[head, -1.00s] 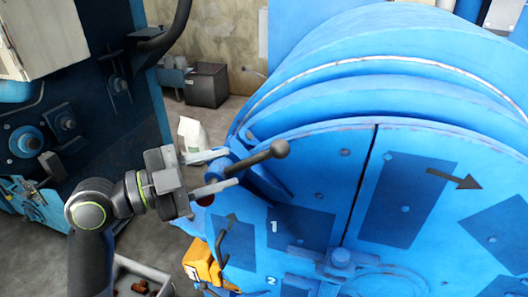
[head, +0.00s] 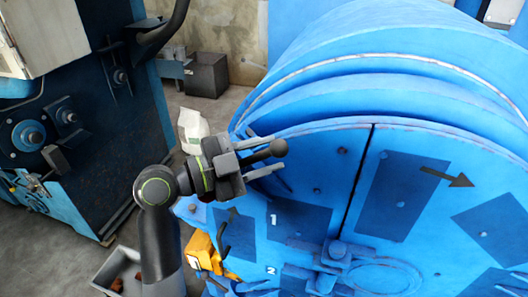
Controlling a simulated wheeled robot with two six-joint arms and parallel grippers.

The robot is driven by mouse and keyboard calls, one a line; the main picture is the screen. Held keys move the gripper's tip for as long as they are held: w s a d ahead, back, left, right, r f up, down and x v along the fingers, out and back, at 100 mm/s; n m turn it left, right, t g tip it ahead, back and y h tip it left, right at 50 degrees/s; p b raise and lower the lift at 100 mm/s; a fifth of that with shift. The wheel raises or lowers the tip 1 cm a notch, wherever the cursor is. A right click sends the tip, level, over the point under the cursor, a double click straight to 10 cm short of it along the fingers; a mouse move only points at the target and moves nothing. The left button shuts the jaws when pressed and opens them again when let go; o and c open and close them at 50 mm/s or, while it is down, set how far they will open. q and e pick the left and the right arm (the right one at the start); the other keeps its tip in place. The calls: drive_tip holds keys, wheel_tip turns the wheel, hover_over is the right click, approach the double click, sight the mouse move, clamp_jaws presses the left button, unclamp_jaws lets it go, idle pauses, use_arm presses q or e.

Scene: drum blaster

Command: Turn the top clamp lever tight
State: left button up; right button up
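The top clamp lever is a dark rod ending in a round knob (head: 278,148), at the upper left rim of the blue drum door (head: 330,200), above the painted "1". It points right and slightly up. My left gripper (head: 278,152) is open, with one finger above the lever and one below it. Gaps show between the rod and both fingers. The lever's base is hidden behind my gripper. My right gripper is not in view.
A second dark handle (head: 222,238) and an orange part (head: 201,250) sit lower on the door's left edge. A grey bin (head: 108,270) stands at the bottom left. A dark blue machine (head: 85,130) fills the left. A white bag (head: 193,128) stands on the floor.

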use_arm(q)
clamp_jaws()
drive_tip(key=shift+f, duration=0.1)
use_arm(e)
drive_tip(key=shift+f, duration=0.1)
